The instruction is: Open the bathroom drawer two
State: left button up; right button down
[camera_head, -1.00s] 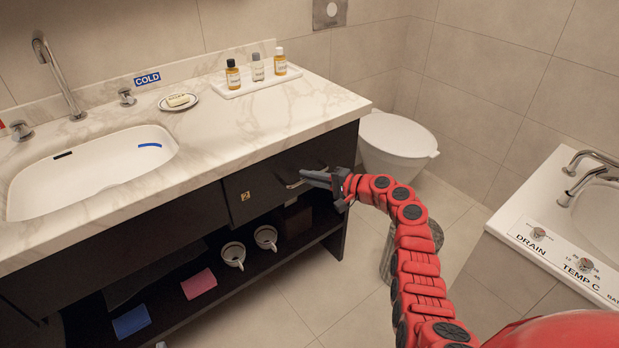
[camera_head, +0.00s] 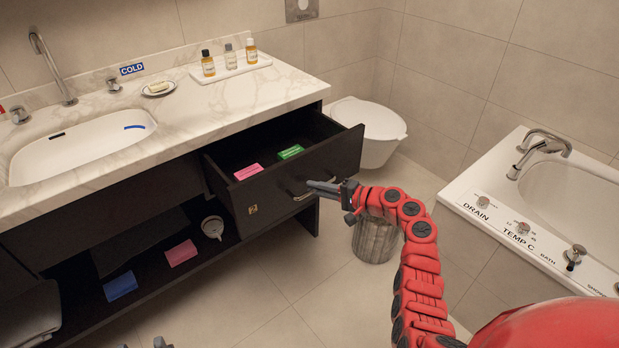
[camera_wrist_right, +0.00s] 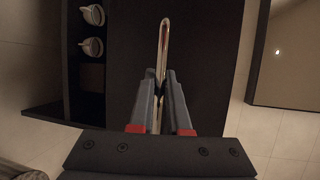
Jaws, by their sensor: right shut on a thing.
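The dark drawer (camera_head: 299,174) under the marble counter is pulled well out, and its inside shows. A pink box (camera_head: 248,171) and a green box (camera_head: 290,152) lie in it. Its front has a metal bar handle (camera_head: 298,196) and a small gold mark. My right gripper (camera_head: 324,187) is shut on the handle. In the right wrist view the two fingers (camera_wrist_right: 160,98) close around the bar handle (camera_wrist_right: 165,45), which runs lengthwise between them.
A toilet (camera_head: 368,130) stands behind the drawer. A bin (camera_head: 376,240) stands on the floor near my right gripper. The bathtub (camera_head: 465,200) is at the right. The open shelf (camera_head: 140,262) below holds a cup and folded pieces. Floor in front is clear.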

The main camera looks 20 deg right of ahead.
jog(key=s+d+p, duration=0.3)
jog(key=s+d, duration=0.1)
jog(key=s, duration=0.7)
jog(key=shift+s, duration=0.15)
jog(key=shift+d, duration=0.1)
jog(key=c, duration=0.9)
grip_release()
jog(key=p+v, duration=0.1)
jog(key=v, duration=1.6)
jog(key=shift+s+d+r, duration=0.1)
jog(key=shift+s+r, duration=0.05)
